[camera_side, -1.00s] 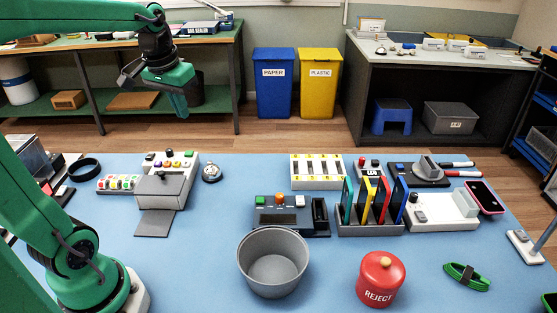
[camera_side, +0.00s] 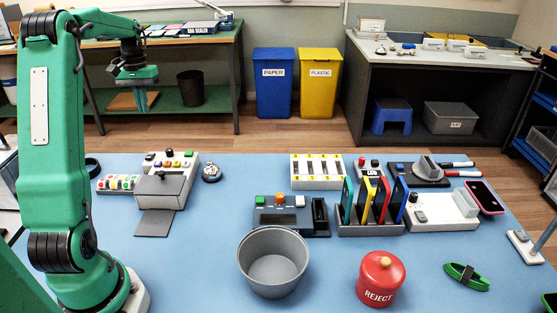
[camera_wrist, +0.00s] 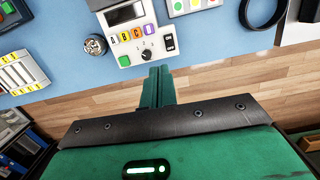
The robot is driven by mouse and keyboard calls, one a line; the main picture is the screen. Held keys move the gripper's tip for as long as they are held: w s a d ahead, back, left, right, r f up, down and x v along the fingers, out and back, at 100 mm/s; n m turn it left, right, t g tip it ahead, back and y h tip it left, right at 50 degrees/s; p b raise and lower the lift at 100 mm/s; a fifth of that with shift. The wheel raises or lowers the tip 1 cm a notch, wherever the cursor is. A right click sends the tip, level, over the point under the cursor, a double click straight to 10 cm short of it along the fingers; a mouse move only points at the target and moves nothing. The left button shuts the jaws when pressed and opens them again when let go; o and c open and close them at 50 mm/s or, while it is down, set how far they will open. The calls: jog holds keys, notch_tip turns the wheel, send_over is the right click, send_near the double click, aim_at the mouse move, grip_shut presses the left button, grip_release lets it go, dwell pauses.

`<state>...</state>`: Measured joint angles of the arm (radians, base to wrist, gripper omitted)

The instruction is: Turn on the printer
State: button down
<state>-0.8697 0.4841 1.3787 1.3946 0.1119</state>
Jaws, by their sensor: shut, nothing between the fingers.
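The printer (camera_side: 163,188), as I take it, is a grey box with a light control panel behind it and a grey sheet in front, at the left of the blue table. The wrist view shows its panel (camera_wrist: 140,47) with a row of coloured buttons, a dark knob (camera_wrist: 147,55) and a small black switch (camera_wrist: 169,42) on the side toward my gripper. My gripper (camera_wrist: 157,76) is shut and empty, beyond the table's far edge in the side view (camera_side: 141,100), apart from the printer.
A bell (camera_side: 211,172) stands right of the printer, and a panel of coloured buttons (camera_side: 118,183) left of it. A black ring (camera_wrist: 263,10) lies farther off. A grey bin (camera_side: 273,262) and a red REJECT jar (camera_side: 381,279) stand in front. Wooden floor lies beyond the table.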

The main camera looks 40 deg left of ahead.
aim_at(149, 157)
jog(key=shift+s+a+f, duration=0.2)
jog(key=shift+a+f, duration=0.1)
jog(key=shift+a, duration=0.15)
jog(key=shift+s+a+f, duration=0.2)
jog(key=shift+a+f, duration=0.05)
jog(key=shift+a, duration=0.2)
jog(key=f, duration=0.4)
jog(key=s+d+f, duration=0.1)
jog(key=f, duration=0.8)
jog(key=shift+s+d+f, duration=0.15)
jog(key=shift+d+f, duration=0.1)
jog(key=shift+f, duration=0.15)
